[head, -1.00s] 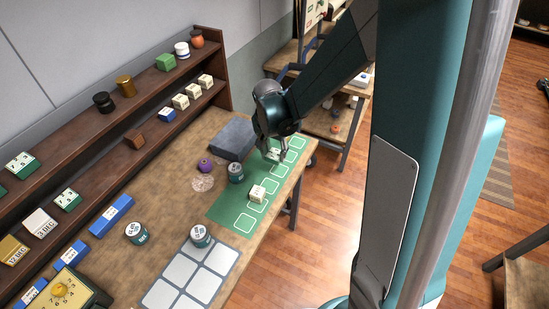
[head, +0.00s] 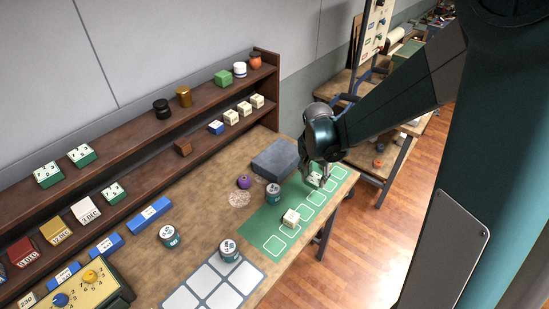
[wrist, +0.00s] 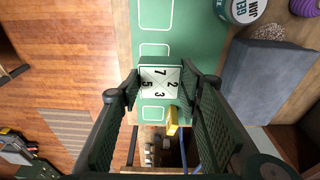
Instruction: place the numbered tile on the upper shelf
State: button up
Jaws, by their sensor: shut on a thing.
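The numbered tile (wrist: 160,83), a white-topped block with a green side and the digits 7, 2, 5 and 3, is between the fingers of my gripper (head: 318,178). My gripper is shut on it. In the head view the tile (head: 313,180) shows at the far end of the green mat (head: 258,222); I cannot tell whether it touches the mat. The upper shelf (head: 126,132) runs along the wall to the left. Two similar green-sided tiles (head: 48,174) (head: 81,155) stand at its left part.
A grey block (head: 275,158) and a tin (head: 273,196) stand near my gripper.

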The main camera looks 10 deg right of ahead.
jog(key=shift+r, duration=0.2)
notch_tip(320, 180, up, 42)
jog(key=w+a+r+n+y+p, duration=0.15)
jog(key=a+n+p, duration=0.55)
jog(key=a, duration=3.9)
jog(key=s+a+f+n, duration=0.1)
jog(key=s+a+n, duration=0.3)
jog(key=s+a, duration=0.6)
jog(key=s+a+n, duration=0.3)
jog(key=s+a, duration=0.2)
jog(key=a, duration=1)
jog(key=s+a+f+n, duration=0.1)
jog(key=s+a+n, duration=0.3)
jog(key=s+a, duration=0.6)
jog(key=shift+y, duration=0.45)
jog(key=f, duration=0.1)
jog(key=w+a+f, duration=0.1)
jog(key=f, duration=0.1)
jog(key=w+a+f, duration=0.1)
jog(key=shift+w+f+p, duration=0.25)
jog(key=shift+f+p, duration=0.05)
